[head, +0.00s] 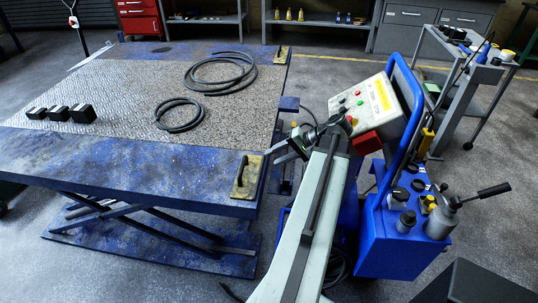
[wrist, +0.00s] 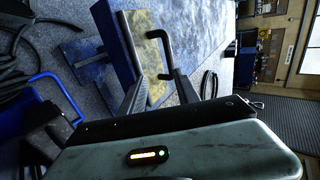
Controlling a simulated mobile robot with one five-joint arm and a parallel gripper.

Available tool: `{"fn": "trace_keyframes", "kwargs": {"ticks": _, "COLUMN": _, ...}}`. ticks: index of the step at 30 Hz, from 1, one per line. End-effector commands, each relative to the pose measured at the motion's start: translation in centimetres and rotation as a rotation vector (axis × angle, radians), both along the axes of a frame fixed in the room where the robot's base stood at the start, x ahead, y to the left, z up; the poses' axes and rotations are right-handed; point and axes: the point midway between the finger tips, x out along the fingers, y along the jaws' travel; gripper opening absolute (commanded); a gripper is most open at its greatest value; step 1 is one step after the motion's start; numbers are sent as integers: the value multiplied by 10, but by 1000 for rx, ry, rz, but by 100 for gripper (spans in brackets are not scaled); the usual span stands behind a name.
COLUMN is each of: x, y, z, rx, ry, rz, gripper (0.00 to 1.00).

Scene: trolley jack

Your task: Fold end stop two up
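A worn yellow end stop plate (head: 247,178) with a black handle lies flat at the near right corner of the blue lift table (head: 130,165). A second yellow end stop (head: 281,55) lies at the far right corner. I cannot tell which is number two. My gripper (head: 277,150) is just right of and above the near plate, its fingers apart and empty. In the wrist view, a yellow plate (wrist: 146,40) and its bent black handle (wrist: 166,50) show just beyond the spread fingers (wrist: 160,82). The fingers do not appear to hold the handle.
A blue trolley with a control box (head: 368,105) and pump unit (head: 415,225) stands right of the table. Black hoses (head: 222,75) and several small black blocks (head: 60,113) lie on the tabletop. A grey cart (head: 465,75) stands at the back right.

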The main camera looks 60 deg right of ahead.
Motion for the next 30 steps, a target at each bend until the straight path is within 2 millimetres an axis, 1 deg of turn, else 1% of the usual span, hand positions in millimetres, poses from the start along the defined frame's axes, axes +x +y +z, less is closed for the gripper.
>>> {"fn": "trace_keyframes", "kwargs": {"ticks": 1, "x": -7, "y": -5, "z": 14, "rx": 0, "ry": 0, "rz": -2, "gripper": 38}}
{"fn": "trace_keyframes", "kwargs": {"ticks": 6, "x": -23, "y": -13, "z": 25, "rx": -1, "ry": 0, "rz": -1, "gripper": 38}}
{"fn": "trace_keyframes", "kwargs": {"ticks": 10, "x": -26, "y": -14, "z": 25, "rx": -1, "ry": 0, "rz": 1, "gripper": 38}}
{"fn": "trace_keyframes", "kwargs": {"ticks": 23, "x": -25, "y": -13, "z": 24, "rx": -1, "ry": -1, "rz": 3, "gripper": 38}}
{"fn": "trace_keyframes", "kwargs": {"ticks": 25, "x": -15, "y": -7, "z": 27, "rx": -1, "ry": -1, "rz": 25, "gripper": 38}}
{"fn": "trace_keyframes", "kwargs": {"ticks": 26, "x": -5, "y": 0, "z": 30, "rx": -1, "ry": -1, "rz": 45, "gripper": 38}}
{"fn": "trace_keyframes", "kwargs": {"ticks": 29, "x": 46, "y": 38, "z": 42, "rx": -1, "ry": -1, "rz": 158, "gripper": 38}}
{"fn": "trace_keyframes", "kwargs": {"ticks": 30, "x": 71, "y": 60, "z": 48, "rx": 0, "ry": -1, "rz": 218, "gripper": 38}}
